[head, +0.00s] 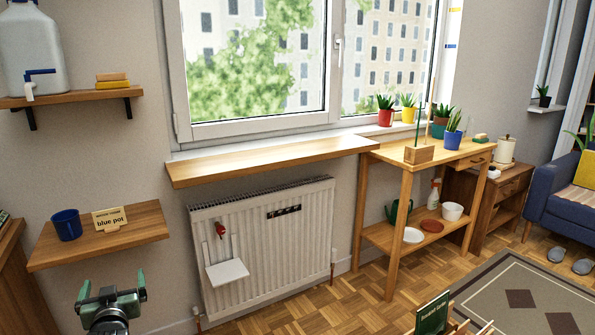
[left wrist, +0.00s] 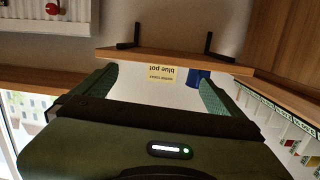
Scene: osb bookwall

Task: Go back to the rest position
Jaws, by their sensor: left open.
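My left gripper (head: 112,284) is at the lower left of the head view, with its two green fingers apart and nothing between them. It appears in front of and below the small wall shelf (head: 140,228). In the left wrist view the fingers of my left gripper (left wrist: 160,88) are also spread. Between them, upside down, are the card reading "blue pot" (left wrist: 162,74) and part of the blue pot (left wrist: 197,78) on the shelf. In the head view the blue pot (head: 67,225) stands upright left of the card (head: 109,219). My right gripper is not in view.
A radiator (head: 262,250) hangs below the window-side wooden shelf (head: 270,161). An upper shelf (head: 70,98) holds a water canister (head: 34,50). A wooden plant table (head: 425,157) stands right of centre. A green sign (head: 432,315) is at the bottom edge. Parquet floor between is clear.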

